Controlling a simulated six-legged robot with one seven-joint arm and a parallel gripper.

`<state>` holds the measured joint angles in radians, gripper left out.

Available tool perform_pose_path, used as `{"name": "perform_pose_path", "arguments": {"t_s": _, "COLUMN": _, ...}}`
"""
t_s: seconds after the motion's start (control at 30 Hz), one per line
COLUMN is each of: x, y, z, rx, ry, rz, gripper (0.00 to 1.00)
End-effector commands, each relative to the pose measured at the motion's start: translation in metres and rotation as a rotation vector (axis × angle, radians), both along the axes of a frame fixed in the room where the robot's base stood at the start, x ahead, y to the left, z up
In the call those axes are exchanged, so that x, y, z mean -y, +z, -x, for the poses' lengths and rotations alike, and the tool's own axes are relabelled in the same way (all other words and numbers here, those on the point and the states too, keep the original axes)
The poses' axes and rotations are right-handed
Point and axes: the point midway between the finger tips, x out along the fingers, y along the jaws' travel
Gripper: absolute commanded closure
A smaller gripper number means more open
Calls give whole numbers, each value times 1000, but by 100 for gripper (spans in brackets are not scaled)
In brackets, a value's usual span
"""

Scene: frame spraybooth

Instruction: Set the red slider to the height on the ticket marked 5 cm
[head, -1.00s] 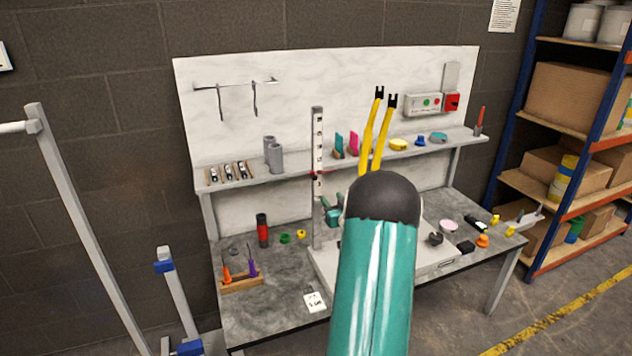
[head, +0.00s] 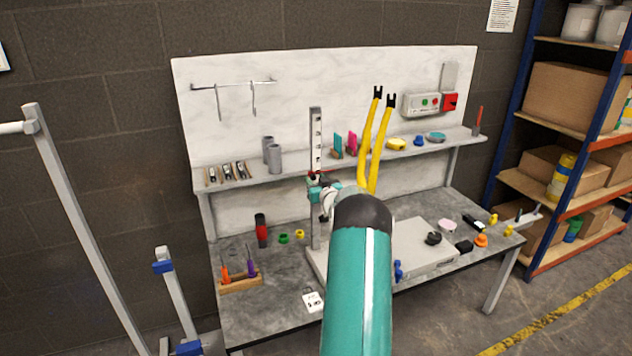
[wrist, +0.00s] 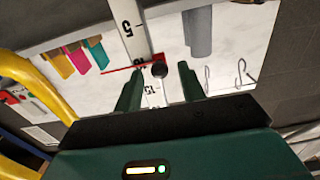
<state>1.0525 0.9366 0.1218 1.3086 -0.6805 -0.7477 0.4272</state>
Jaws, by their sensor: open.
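The upright white scale post (head: 316,140) stands on the bench, with printed marks. In the wrist view the scale (wrist: 132,35) shows a 5 and, past the slider, a number like 15, upside down. The red slider (wrist: 122,69) crosses the post between these numbers; its dark round knob (wrist: 159,69) faces me. My gripper (wrist: 160,82) is open, its green fingers on either side of the knob; contact cannot be told. In the head view my gripper (head: 319,184) is at the post, partly covering the slider.
Two yellow forked arms (head: 373,145) stand upright just right of my arm. A shelf (head: 300,179) with grey cylinders (head: 273,157) and coloured pieces runs behind the post.

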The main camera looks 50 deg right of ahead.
Motion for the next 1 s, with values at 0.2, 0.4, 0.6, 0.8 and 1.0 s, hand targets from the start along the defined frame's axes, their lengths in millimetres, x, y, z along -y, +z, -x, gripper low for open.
{"name": "perform_pose_path", "arguments": {"t_s": 0.2, "x": 1, "y": 0, "z": -1, "rx": 0, "ry": 0, "rz": 0, "gripper": 60}}
{"name": "perform_pose_path", "arguments": {"t_s": 0.4, "x": 1, "y": 0, "z": -1, "rx": 0, "ry": 0, "rz": 0, "gripper": 87}}
{"name": "perform_pose_path", "arguments": {"t_s": 0.6, "x": 1, "y": 0, "z": -1, "rx": 0, "ry": 0, "rz": 0, "gripper": 100}}
{"name": "perform_pose_path", "arguments": {"t_s": 0.8, "x": 1, "y": -18, "z": -1, "rx": -1, "ry": 1, "rz": -3, "gripper": 100}}
{"name": "perform_pose_path", "arguments": {"t_s": 1.0, "x": 1, "y": -49, "z": -1, "rx": -1, "ry": -1, "rz": -2, "gripper": 100}}
